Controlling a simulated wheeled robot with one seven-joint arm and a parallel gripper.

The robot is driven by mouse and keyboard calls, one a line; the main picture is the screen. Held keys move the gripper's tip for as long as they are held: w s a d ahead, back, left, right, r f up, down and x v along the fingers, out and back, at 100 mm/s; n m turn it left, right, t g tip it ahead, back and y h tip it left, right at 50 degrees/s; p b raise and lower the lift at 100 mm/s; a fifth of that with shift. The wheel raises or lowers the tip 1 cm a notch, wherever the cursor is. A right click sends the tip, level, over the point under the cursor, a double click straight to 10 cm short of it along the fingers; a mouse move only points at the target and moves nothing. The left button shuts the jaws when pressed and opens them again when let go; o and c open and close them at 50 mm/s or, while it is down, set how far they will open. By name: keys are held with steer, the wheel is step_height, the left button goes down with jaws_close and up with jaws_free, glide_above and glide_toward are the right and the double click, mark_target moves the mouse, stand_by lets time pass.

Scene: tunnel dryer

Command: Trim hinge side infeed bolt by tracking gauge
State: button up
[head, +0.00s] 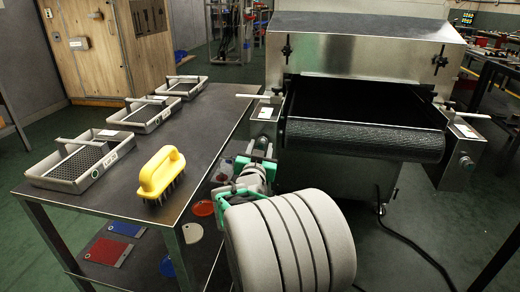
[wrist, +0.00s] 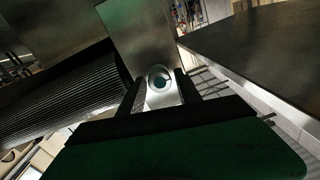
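The tunnel dryer's infeed has a metal side bracket at each edge of its dark belt (head: 365,140). The left bracket (head: 267,112) carries a pale label or scale on top, too small to read. My gripper (head: 262,150) is at this bracket's front end, largely covering the bolt there. In the wrist view the round bolt head (wrist: 160,78), with a dark centre, lies between my gripper's two dark fingers (wrist: 160,88). The fingers stand apart on either side of it, with thin gaps visible. The right bracket (head: 462,133) has its own bolt (head: 466,162), clear of me. I cannot tell which side is hinged.
A dark table (head: 190,130) stands close on the left, with several mesh trays and a yellow brush (head: 161,173) on it. Its edge also shows at upper right in the wrist view (wrist: 270,45). A black cable (head: 410,245) lies on the floor at right.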

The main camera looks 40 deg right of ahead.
jaws_close()
stand_by(0.5)
steer(key=n+p, duration=0.2)
steer(key=n, duration=0.3)
steer(key=shift+r, duration=0.1)
steer(key=n+p, duration=0.2)
steer(key=n, duration=0.1)
steer(key=shift+n+g, duration=0.3)
steer(key=shift+n, duration=0.1)
steer(key=shift+n+p, duration=0.7)
steer(key=shift+n, duration=0.4)
steer(key=shift+f, duration=0.2)
steer(key=shift+o, duration=1.5)
jaws_free()
steer(key=shift+r, duration=0.1)
steer(key=shift+a, duration=0.1)
